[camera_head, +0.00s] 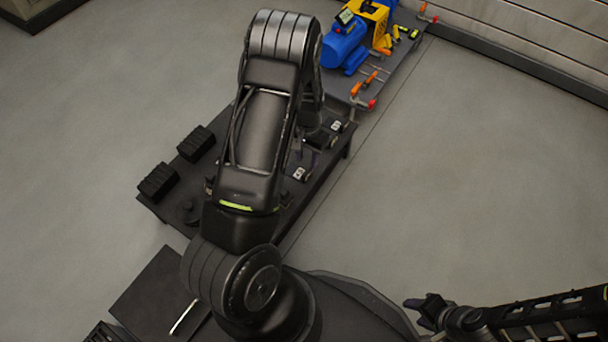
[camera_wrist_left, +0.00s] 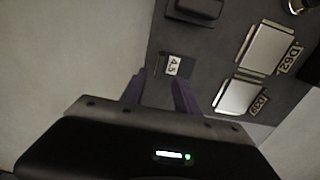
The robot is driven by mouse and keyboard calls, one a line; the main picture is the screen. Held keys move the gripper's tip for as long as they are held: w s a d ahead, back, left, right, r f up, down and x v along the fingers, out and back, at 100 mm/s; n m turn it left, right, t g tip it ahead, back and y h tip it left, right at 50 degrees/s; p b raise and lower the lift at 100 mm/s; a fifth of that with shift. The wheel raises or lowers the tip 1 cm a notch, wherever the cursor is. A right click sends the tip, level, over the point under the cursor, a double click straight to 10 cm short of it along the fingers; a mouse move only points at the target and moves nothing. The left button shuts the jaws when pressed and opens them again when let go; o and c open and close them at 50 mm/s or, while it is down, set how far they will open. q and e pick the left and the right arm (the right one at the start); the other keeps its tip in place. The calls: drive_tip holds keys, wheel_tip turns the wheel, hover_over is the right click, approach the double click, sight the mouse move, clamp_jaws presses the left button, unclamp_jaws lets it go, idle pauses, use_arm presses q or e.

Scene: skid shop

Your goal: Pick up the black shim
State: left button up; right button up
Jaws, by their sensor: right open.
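My left gripper (camera_wrist_left: 160,86) shows two dark purple fingers in the left wrist view. They stand apart with nothing visibly held between them. Just beyond their tips, near the table edge, is a dark flat patch with a white label reading 4.5 (camera_wrist_left: 173,66). It may be the black shim, but it blends with the dark table top (camera_wrist_left: 205,60). In the head view my left arm reaches over the table and hides much of its top, and the left fingers cannot be made out. My right gripper (camera_head: 428,308) is open and empty at the lower right, away from the table.
Two silver plates (camera_wrist_left: 270,47) (camera_wrist_left: 238,97) with tags lie right of the fingers. A black block (camera_wrist_left: 197,8) lies above. Two black ribbed blocks (camera_head: 196,144) (camera_head: 158,181) sit at the table's left. A blue machine (camera_head: 345,45) stands at the far end. Floor surrounds the table.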

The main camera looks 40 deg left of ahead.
sight(307, 171)
use_arm(q)
drive_tip(key=shift+f+b, duration=0.5)
drive_tip(key=shift+f, duration=0.8)
wheel_tip(307, 171, down, 5)
drive_tip(key=b, duration=0.2)
drive_tip(key=shift+f+b, duration=0.2)
drive_tip(key=shift+b, duration=0.2)
drive_tip(key=shift+r, duration=0.1)
clamp_jaws()
